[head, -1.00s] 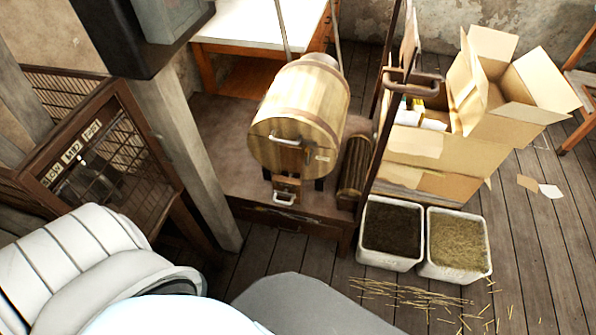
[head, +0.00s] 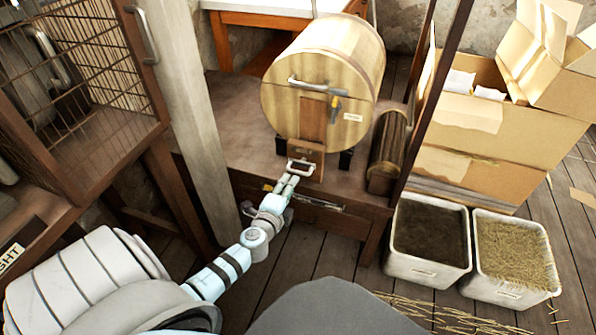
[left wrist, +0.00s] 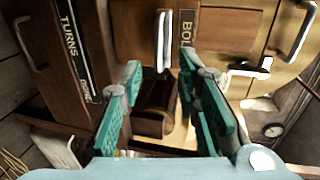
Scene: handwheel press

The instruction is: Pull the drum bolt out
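The wooden drum (head: 328,75) stands on a brown bench, its round face towards me. A small wooden bolt block with a pale metal handle (head: 302,168) sits at the lower edge of the face. In the left wrist view the bolt handle (left wrist: 163,42) stands upright beside a dark label (left wrist: 187,35) that begins "BO". My left gripper (head: 291,180) is at the bolt handle in the head view. In the left wrist view its green-padded fingers (left wrist: 160,72) are apart, with the handle just ahead in line with the gap. I cannot tell whether they touch it. My right gripper is out of view.
A wire cage (head: 75,85) and a pale post (head: 190,110) stand left of my arm. A dark post (head: 437,85) rises right of the drum. Bins of soil (head: 428,267) and straw (head: 510,283) and a cardboard box (head: 470,145) are at the right.

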